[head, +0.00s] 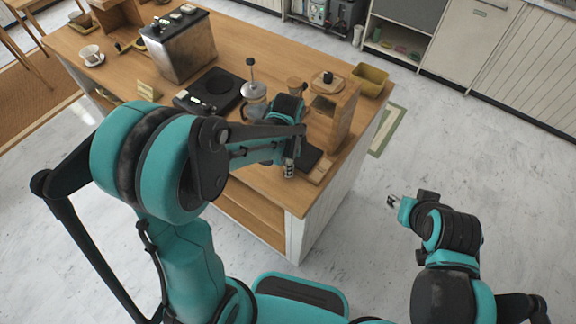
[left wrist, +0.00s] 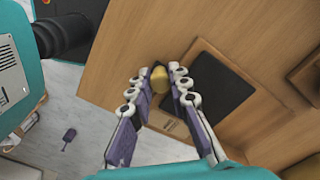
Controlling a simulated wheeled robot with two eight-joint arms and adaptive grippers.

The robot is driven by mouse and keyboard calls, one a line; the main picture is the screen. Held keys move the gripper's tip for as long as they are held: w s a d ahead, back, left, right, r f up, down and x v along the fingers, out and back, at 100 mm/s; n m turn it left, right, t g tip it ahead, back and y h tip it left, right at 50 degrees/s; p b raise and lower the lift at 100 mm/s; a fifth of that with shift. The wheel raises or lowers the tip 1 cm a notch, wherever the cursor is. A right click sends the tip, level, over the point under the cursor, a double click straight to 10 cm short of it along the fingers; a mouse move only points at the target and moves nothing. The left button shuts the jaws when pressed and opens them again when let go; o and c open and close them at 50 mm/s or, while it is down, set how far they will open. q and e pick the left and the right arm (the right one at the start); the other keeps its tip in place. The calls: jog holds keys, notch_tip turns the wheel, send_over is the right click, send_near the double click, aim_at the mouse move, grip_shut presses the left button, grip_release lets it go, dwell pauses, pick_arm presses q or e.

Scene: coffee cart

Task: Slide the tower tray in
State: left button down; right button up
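The tower tray (head: 322,172) sticks out at the foot of the wooden tower (head: 336,118) near the cart's front right corner. In the left wrist view, the tray (left wrist: 203,47) has a wooden rim around a dark pad. A small brass-coloured knob (left wrist: 158,80) shows at its near edge. My left gripper (head: 289,168) is low beside the tray. In the left wrist view, its fingers (left wrist: 159,74) stand apart on either side of the knob; contact is unclear. My right gripper (head: 393,202) hangs away from the cart, over the floor, its fingers too small to judge.
The wooden cart top also holds a black scale (head: 217,88), a French press (head: 253,95), a metal machine (head: 180,45) and a cup on a saucer (head: 92,56). A yellow bin (head: 370,79) is behind the tower.

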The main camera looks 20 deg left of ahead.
aim_at(302, 156)
pick_arm(q)
jog(key=w+d, duration=0.1)
jog(key=w, duration=0.3)
jog(key=w+d, duration=0.1)
jog(key=w, duration=0.2)
jog(key=shift+w+d, duration=0.1)
jog(key=shift+d, duration=0.2)
jog(key=c, duration=1.4)
grip_release()
notch_tip(302, 156, up, 12)
